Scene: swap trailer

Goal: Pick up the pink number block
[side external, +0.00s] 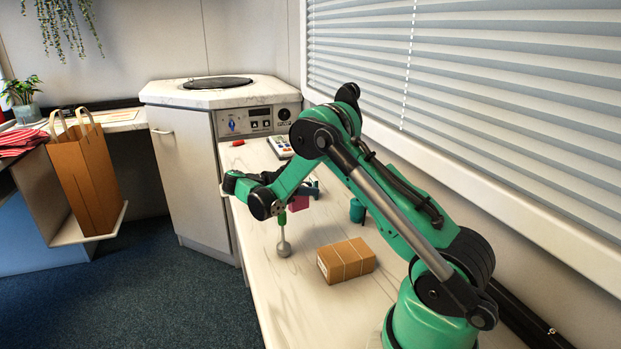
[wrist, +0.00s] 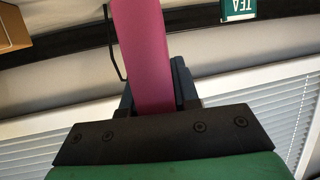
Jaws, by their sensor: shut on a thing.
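The pink number block (wrist: 143,55) stands out long and flat between the dark fingers of my gripper (wrist: 155,92) in the wrist view. My gripper is shut on it, with a finger along each side. In the side external view the pink block (side external: 299,203) shows as a small patch just below my gripper (side external: 308,190), partly hidden by the arm and a green-handled utensil. I cannot tell whether the block touches the counter. Its number is not readable.
A green-handled utensil (side external: 283,246) with a round grey end stands in front of the block. A tied brown box (side external: 346,260) sits nearer my base, and a teal tin (side external: 357,211) by the window side. A keypad device (side external: 280,146) lies farther back. The counter's near left is clear.

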